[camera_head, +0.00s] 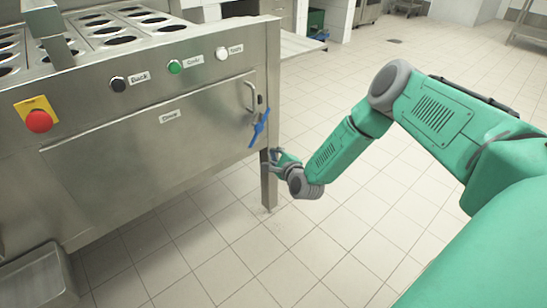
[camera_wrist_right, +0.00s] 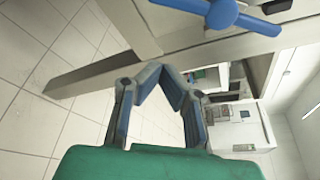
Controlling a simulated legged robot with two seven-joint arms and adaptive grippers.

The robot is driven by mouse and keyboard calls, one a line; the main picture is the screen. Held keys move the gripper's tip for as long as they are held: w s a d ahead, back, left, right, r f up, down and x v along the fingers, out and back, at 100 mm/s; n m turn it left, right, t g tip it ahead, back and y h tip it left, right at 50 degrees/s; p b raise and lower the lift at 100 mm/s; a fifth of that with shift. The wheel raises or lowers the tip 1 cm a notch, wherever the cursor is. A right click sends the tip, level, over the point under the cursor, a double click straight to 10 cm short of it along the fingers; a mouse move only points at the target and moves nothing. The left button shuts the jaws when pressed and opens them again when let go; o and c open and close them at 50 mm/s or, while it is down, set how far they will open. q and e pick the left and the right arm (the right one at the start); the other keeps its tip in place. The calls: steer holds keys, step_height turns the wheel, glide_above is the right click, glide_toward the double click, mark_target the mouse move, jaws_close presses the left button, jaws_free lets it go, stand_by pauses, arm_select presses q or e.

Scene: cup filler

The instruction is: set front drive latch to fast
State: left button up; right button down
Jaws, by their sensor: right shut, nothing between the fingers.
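The blue latch handle (camera_head: 259,128) is on the front of the steel cup filler, near its right edge, tilted in the head view. It also shows at the top of the right wrist view (camera_wrist_right: 222,13). My right gripper (camera_head: 272,160) is just below and to the right of the latch, beside the machine's front leg, and does not touch the latch. In the right wrist view its fingers (camera_wrist_right: 163,70) meet at the tips with nothing between them. My left gripper is not in view. Any fast or slow marking by the latch is not readable.
The cup filler's front panel (camera_head: 110,185) carries a red stop button (camera_head: 39,121), several small knobs and a metal handle (camera_head: 251,95) above the latch. The machine's leg (camera_head: 268,187) stands close to my gripper. The tiled floor (camera_head: 240,255) to the right is open.

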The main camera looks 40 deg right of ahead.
steer(key=b+x, duration=0.2)
steer(key=x, duration=0.5)
steer(key=a+r, duration=0.1)
steer(key=s+a+r, duration=0.1)
steer(key=a, duration=0.1)
steer(key=shift+a+r, duration=0.2)
steer(key=shift+r, duration=0.05)
